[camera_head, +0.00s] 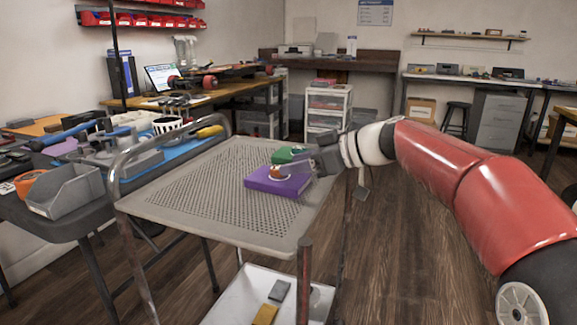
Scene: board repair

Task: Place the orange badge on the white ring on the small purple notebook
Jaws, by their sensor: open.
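The small purple notebook (262,184) lies flat on the perforated top of a metal cart. The white ring (283,180) shows as a pale arc on its upper face. The orange badge (277,171) shows at the ring, seemingly within its outline. At this size I cannot tell whether it lies fully flat. My gripper (297,168) reaches in from the right, low over the notebook's right part, with its fingertips close to the badge. The jaws are open, and part of the notebook's right side is hidden behind them.
A green object (288,154) lies just behind the notebook, near my gripper. The cart's top (215,195) is clear to the left and front. A raised metal rail (135,147) bounds its left end. A grey bin (72,190) and tools crowd the bench at left.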

